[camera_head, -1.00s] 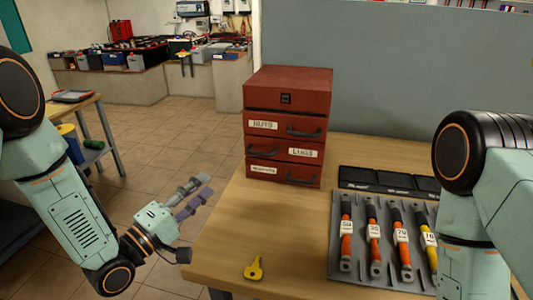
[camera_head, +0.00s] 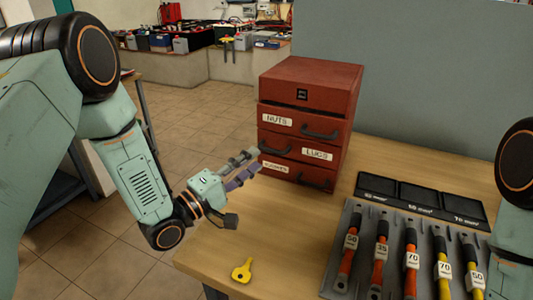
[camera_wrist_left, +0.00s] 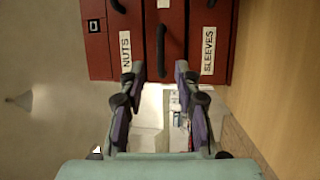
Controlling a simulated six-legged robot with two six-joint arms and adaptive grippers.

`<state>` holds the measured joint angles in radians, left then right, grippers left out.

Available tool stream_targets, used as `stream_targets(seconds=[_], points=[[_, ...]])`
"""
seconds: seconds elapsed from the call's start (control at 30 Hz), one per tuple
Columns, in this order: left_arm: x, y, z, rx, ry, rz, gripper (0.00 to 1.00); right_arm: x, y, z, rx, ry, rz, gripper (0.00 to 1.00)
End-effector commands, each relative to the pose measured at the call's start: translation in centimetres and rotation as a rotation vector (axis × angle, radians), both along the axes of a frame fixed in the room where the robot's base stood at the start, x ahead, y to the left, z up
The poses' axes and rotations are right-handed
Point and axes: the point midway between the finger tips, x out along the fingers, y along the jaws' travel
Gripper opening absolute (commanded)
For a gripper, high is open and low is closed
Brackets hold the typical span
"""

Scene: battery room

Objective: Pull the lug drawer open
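The red drawer cabinet (camera_head: 305,85) stands on the table. Its lug drawer (camera_head: 340,158), labelled LUGS, is the middle labelled one and looks closed. The lug drawer's dark handle (camera_head: 276,150) is at its left side; it also shows in the left wrist view (camera_wrist_left: 161,50). My left gripper (camera_head: 250,164) is just in front and left of that handle, open and apparently empty. In the left wrist view its fingertips (camera_wrist_left: 158,74) lie either side of the handle's line, the handle a little beyond them. My right arm shows at the right edge; its gripper is out of view.
The NUTS drawer (camera_head: 290,122) is above and the SLEEVES drawer (camera_head: 295,176) below. A yellow key-shaped piece (camera_head: 242,270) lies at the table's front. A grey tray (camera_head: 335,262) of labelled cables and black bins (camera_head: 415,197) take up the right.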

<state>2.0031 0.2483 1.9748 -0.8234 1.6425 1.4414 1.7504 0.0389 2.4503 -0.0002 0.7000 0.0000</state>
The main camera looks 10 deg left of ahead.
Motion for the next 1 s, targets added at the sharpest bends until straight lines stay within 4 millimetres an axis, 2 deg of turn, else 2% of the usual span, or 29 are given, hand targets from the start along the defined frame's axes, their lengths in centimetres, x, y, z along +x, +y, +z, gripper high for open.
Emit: stream_targets(seconds=[0.1, 0.3, 0.67, 1.0], points=[[1.5, -1.2, 0.3, 0.003, -0.003, -0.005, 0.33, 0.0, 0.0, -0.2, 0.0, 0.0, -0.001, 0.4], [3.3, -2.3, 0.7, 0.002, -0.002, -0.003, 0.33, 0.0, 0.0, -0.4, 0.0, 0.0, -0.001, 0.4], [3.9, -2.9, 0.8, -0.001, 0.0, -0.002, 0.33, 0.0, 0.0, -0.4, 0.0, 0.0, -0.001, 0.4], [3.9, -2.9, 0.8, 0.0, -0.001, -0.002, 0.04, 0.0, 0.0, -0.4, 0.0, 0.0, -0.001, 0.4]])
